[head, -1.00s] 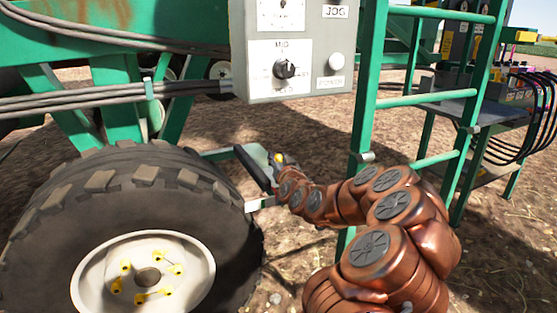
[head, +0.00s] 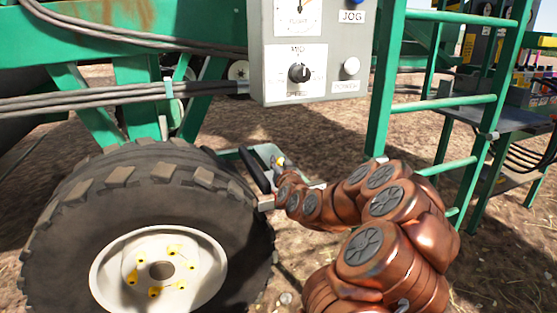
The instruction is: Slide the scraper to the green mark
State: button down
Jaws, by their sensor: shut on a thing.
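A dark bar that looks like the scraper (head: 254,170) stands tilted beside the tread at the right of the big black tyre (head: 75,215), on a pale metal bracket (head: 266,203). My gripper (head: 279,163) is at the end of my copper-coloured arm, just right of the bar, and is shut on what appears to be the scraper's part there. A small yellow spot shows at the grip. The fingertips are small and partly hidden by my arm. I cannot make out a separate green mark; the frame around is green.
A grey control box (head: 350,45) with a knob hangs above the grip. A green ladder (head: 440,104) stands close right of my arm. Cables (head: 90,103) run along the green frame at left. Bare soil lies behind and below.

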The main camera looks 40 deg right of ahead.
jog(key=shift+d, duration=0.15)
jog(key=c, duration=0.8)
grip_release()
notch_tip(320, 180, up, 10)
dwell(0.5)
